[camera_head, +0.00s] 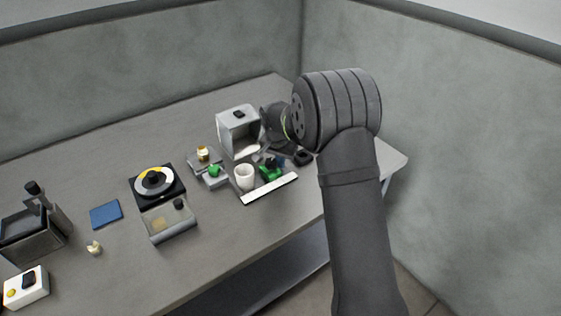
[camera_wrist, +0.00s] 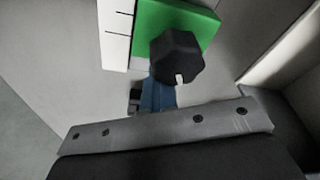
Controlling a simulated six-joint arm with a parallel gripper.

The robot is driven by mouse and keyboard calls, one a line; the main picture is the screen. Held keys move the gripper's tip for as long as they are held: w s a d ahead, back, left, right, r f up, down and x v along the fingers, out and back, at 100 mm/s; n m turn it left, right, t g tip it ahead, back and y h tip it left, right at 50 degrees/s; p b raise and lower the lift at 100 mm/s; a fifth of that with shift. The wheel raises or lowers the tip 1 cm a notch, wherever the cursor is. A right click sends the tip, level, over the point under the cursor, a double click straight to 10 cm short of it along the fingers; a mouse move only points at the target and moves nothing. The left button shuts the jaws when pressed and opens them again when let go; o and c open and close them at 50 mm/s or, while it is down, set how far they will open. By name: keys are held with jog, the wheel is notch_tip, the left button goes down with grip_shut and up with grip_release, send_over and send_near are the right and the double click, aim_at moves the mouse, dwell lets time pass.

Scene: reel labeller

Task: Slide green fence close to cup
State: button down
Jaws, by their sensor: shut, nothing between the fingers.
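The green fence (camera_head: 270,172) stands on the table behind a white ruler strip (camera_head: 270,190). In the wrist view the green fence (camera_wrist: 196,22) carries a black faceted knob (camera_wrist: 177,57). The white cup (camera_head: 245,177) is upright just left of the fence, with a small gap between them; it is not in the wrist view. My gripper (camera_wrist: 158,94) is shut and empty, its blue fingers reaching to the knob. Whether they touch the knob or the fence I cannot tell. My arm partly hides this area in the head view.
A grey open-fronted box (camera_head: 238,131) stands behind the cup. A small grey fixture with a green knob (camera_head: 214,170) is left of the cup. Farther left are a reel device (camera_head: 157,185) and a blue pad (camera_head: 105,214).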

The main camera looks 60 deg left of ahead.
aim_at(270, 162)
jog(key=shift+s, duration=2.1)
jog(key=shift+w, duration=0.1)
jog(key=shift+w+r, duration=0.1)
jog(key=shift+w, duration=0.5)
jog(key=shift+r, duration=3.9)
jog(key=shift+f, duration=4)
